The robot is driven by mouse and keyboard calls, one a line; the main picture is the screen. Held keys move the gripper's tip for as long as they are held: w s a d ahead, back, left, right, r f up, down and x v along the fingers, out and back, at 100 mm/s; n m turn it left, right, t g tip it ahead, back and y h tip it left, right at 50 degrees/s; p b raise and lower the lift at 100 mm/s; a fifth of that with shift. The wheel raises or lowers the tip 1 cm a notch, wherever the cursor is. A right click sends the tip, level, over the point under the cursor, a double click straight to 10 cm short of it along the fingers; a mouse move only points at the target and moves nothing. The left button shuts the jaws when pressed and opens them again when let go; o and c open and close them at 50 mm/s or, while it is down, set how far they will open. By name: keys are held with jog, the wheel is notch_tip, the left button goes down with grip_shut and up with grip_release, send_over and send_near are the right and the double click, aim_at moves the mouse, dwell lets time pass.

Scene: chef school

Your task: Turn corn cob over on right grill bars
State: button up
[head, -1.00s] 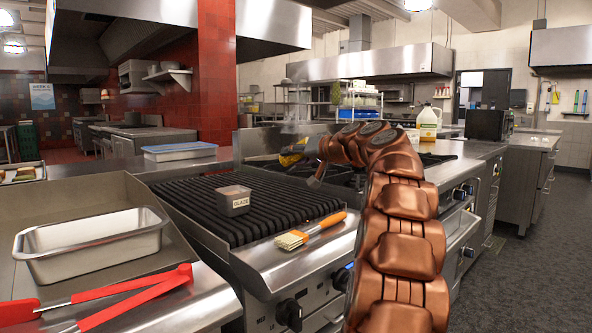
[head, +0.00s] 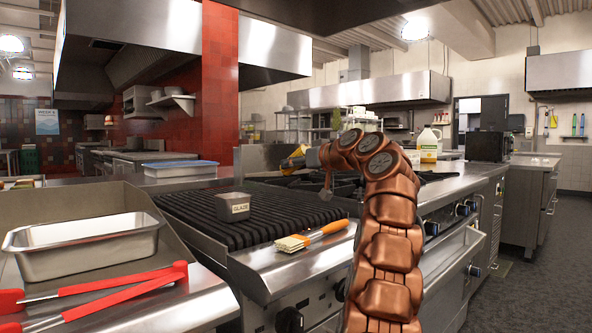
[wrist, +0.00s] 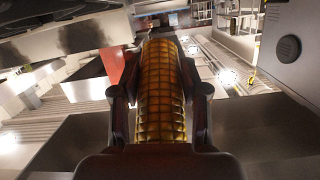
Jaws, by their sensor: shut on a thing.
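The corn cob (wrist: 162,90) is yellow-brown and lies lengthwise between the two fingers of my gripper (wrist: 158,95) in the wrist view. The fingers are shut on its sides. In the head view a yellow end of the cob (head: 295,158) shows at the tip of my gripper (head: 303,158), which is small and partly hidden by my wrist. The cob appears held up above the far end of the dark grill bars (head: 275,205), near the burners. I cannot tell its exact height.
A glaze tub (head: 233,207) stands on the bars. An orange-handled brush (head: 312,236) lies on the grill's front ledge. A steel pan (head: 85,243) and red tongs (head: 95,290) are at the left. Stove burners (head: 345,187) lie beyond the grill. Most bars are bare.

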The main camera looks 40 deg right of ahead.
jog(key=shift+w+n, duration=0.1)
jog(key=shift+n, duration=0.5)
notch_tip(320, 180, down, 5)
jog(key=b, duration=0.4)
jog(key=shift+r, duration=0.1)
jog(key=o, duration=1.3)
jog(key=shift+b+v, duration=0.9)
jog(key=shift+v, duration=4.1)
